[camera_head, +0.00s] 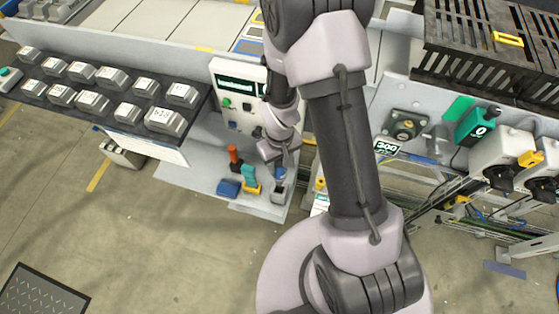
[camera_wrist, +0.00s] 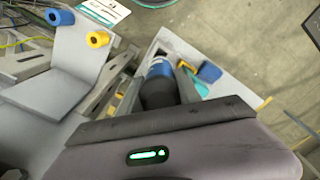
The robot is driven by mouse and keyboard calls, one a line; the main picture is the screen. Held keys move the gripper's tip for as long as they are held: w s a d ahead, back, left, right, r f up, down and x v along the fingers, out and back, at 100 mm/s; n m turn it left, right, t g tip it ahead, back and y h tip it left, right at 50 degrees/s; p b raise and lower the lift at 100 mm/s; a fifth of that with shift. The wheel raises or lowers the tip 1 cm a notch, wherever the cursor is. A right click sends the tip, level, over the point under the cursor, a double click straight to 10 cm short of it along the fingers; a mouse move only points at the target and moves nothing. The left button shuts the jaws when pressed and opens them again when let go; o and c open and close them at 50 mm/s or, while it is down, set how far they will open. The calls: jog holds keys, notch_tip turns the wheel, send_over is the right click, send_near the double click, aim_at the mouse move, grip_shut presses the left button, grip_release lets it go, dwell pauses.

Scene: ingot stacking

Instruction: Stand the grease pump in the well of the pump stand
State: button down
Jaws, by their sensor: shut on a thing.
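My gripper (camera_head: 277,172) is shut on a dark cylinder with a blue band, which I take to be the grease pump (camera_wrist: 158,84). In the wrist view the pump lies between my two fingers (camera_wrist: 160,88). In the head view only a small blue part of it shows at my fingertips. A small grey block (camera_head: 278,195), apparently the pump stand, is right below my gripper at the shelf's right end.
Close to the left stand an orange-and-dark tool (camera_head: 234,156) by a blue block (camera_head: 228,188), and a teal tool (camera_head: 248,174) in a yellow holder (camera_head: 252,188). A control panel (camera_head: 238,92) rises behind. Several grey ingots lie on a dark rack (camera_head: 120,122) at left.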

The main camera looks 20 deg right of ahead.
jog(key=shift+f+b, duration=2.25)
jog(key=shift+f, duration=0.25)
jog(key=shift+f+b, duration=0.8)
jog(key=shift+b, duration=0.2)
jog(key=shift+f+b, duration=0.3)
jog(key=shift+f, duration=0.05)
jog(key=shift+f+b, duration=0.95)
jog(key=shift+b, duration=0.1)
dwell(1.0)
